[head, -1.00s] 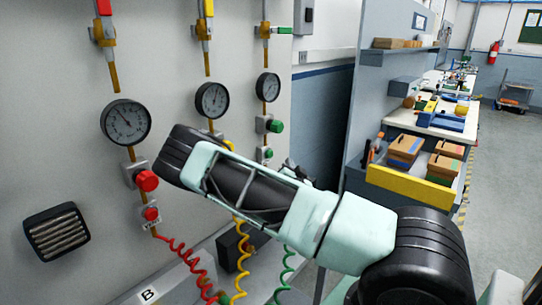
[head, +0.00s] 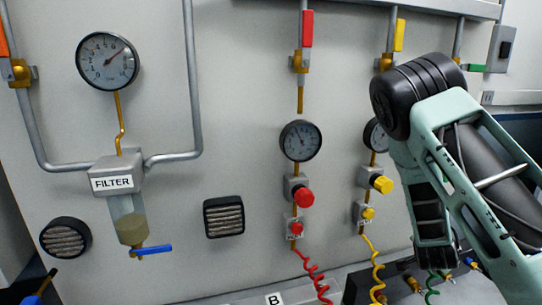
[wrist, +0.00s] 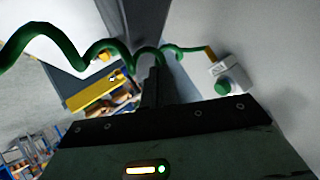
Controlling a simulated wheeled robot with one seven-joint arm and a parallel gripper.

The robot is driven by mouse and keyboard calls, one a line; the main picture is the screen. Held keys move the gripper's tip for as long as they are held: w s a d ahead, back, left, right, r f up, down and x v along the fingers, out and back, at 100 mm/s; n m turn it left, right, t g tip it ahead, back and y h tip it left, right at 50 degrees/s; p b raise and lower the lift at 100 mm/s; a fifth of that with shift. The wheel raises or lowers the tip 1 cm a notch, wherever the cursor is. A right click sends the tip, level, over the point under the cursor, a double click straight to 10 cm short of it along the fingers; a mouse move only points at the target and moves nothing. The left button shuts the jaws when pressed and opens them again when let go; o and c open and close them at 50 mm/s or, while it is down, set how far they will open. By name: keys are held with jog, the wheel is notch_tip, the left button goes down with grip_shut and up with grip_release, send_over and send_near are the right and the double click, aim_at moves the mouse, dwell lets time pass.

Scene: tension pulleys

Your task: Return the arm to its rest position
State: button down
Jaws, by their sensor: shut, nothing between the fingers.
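My arm fills the right side of the head view, with its black joint raised and its pale green links folded down towards the lower right. My gripper (wrist: 155,85) shows in the wrist view as dark fingers shut together, holding nothing. A green coiled hose (wrist: 118,47) crosses the view near the fingertips; I cannot tell whether it touches them. The fingertips cannot be made out in the head view.
A grey panel carries gauges, a filter (head: 130,215), a red knob (head: 305,197) and a yellow knob (head: 382,184). Red (head: 318,275) and yellow (head: 376,268) coiled hoses hang below. A green button (wrist: 222,87) is on the wall right of my gripper.

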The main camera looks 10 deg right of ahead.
jog(key=a+n+y, duration=0.1)
jog(key=a, duration=0.1)
jog(key=a+r+n+y, duration=0.1)
jog(key=a, duration=0.2)
jog(key=s+a+g+y, duration=0.1)
jog(key=a, duration=0.1)
jog(key=shift+a+r+n+y, duration=0.2)
jog(key=shift+a+n+y, duration=0.1)
jog(key=shift+n, duration=0.1)
jog(key=s+a+r+n+g+y, duration=0.2)
jog(key=s+a+r+n+y, duration=0.1)
jog(key=s+a+r+n, duration=0.4)
jog(key=s+a+r+n+g+y, duration=0.2)
jog(key=s+a+r+n, duration=0.25)
jog(key=a, duration=0.35)
jog(key=s+a+r+n+g, duration=0.1)
jog(key=s+a+n, duration=0.3)
jog(key=a, duration=0.5)
jog(key=s+a+n+g, duration=0.1)
jog(key=s+a+n, duration=0.4)
jog(key=s+a, duration=0.4)
jog(key=shift+s+a+r+y, duration=0.25)
jog(key=shift+s+r+y, duration=0.05)
jog(key=shift+r+y, duration=0.1)
jog(key=shift+d, duration=0.1)
